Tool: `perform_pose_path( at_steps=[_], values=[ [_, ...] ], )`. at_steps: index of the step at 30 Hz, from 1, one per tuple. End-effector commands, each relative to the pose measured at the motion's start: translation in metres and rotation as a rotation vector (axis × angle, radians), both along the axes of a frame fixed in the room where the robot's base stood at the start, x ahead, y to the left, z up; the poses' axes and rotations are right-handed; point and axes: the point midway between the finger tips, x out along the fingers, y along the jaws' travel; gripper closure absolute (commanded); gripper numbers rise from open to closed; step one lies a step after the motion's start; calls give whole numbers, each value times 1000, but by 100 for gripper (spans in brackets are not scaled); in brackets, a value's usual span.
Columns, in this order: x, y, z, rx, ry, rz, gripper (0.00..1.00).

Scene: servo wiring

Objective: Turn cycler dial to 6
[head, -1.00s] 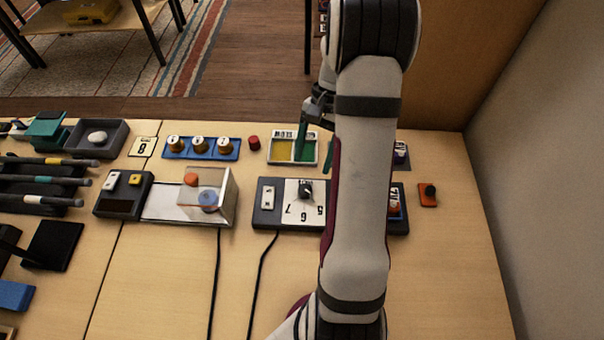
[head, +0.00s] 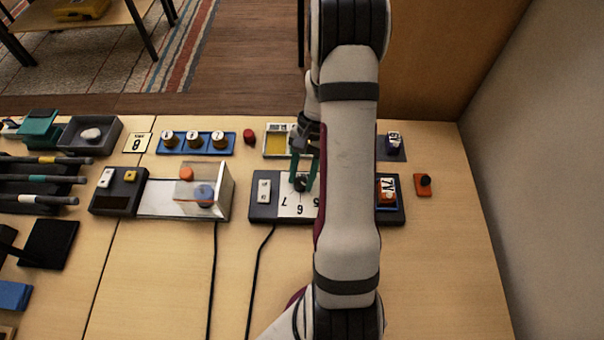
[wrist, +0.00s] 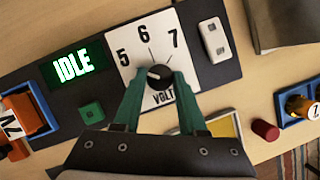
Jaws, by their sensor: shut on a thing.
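The cycler (head: 262,212) is a dark box with a white dial plate (wrist: 127,62) marked 5, 6, 7 and VOLT. Its round black dial knob (wrist: 160,76) sits at the plate's lower middle; I cannot tell for sure which number it points at. My gripper (wrist: 160,84), with green fingers, is shut on the knob, one finger on each side. In the head view my gripper (head: 303,172) comes down on the knob from behind, and my arm hides the right part of the cycler. In the wrist view a green display (wrist: 72,67) reads IDLE.
A white button block (wrist: 214,40) sits beside the dial plate, and a green square button (wrist: 91,111) is below the display. An orange cell (wrist: 25,115) marked 7V stands at the cycler's end. A yellow tray (head: 276,140) and red cylinder (head: 249,136) are behind the cycler.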

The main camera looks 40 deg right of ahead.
Motion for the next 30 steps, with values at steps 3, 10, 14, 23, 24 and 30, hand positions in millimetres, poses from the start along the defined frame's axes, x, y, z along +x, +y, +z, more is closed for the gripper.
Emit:
perform_pose_path(
  at_steps=[3,10,14,23,24,30],
  values=[
    [0,0,0,0,0,0,100],
    [0,0,0,0,0,-10,100],
    [0,0,1,1,0,-46,100],
    [-2,0,0,1,1,-253,100],
    [-2,-1,1,1,0,-290,100],
    [-4,0,1,2,2,-470,100]
  ],
)
